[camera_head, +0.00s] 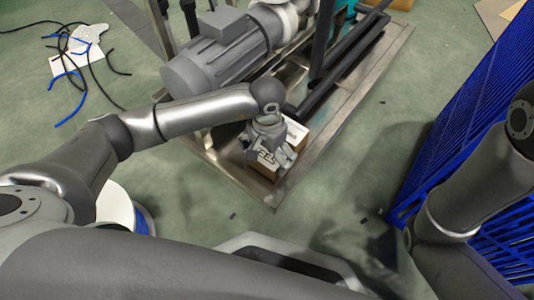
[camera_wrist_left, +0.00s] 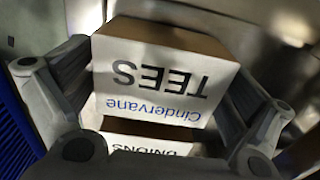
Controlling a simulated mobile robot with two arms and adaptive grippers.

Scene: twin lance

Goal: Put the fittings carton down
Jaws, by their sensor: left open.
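The fittings carton (camera_wrist_left: 150,78), white and brown, shows upside-down "Cindervane TEES" print in the left wrist view. A second carton face (camera_wrist_left: 150,144) with partly hidden print, apparently "UNIONS", shows just below it. In the head view, a white and brown carton (camera_head: 294,137) is at the near corner of the metal skid, partly covered by my left gripper (camera_head: 266,156). The left gripper points down with open fingers on both sides of the TEES carton. Whether the fingers touch it, I cannot tell. My right gripper is out of view.
A grey motor (camera_head: 220,55) and dark rails stand on the metal skid (camera_head: 335,125) behind the gripper. A blue mesh rack (camera_head: 470,125) stands at the right. Black and blue cables (camera_head: 75,60) lie on the floor at upper left.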

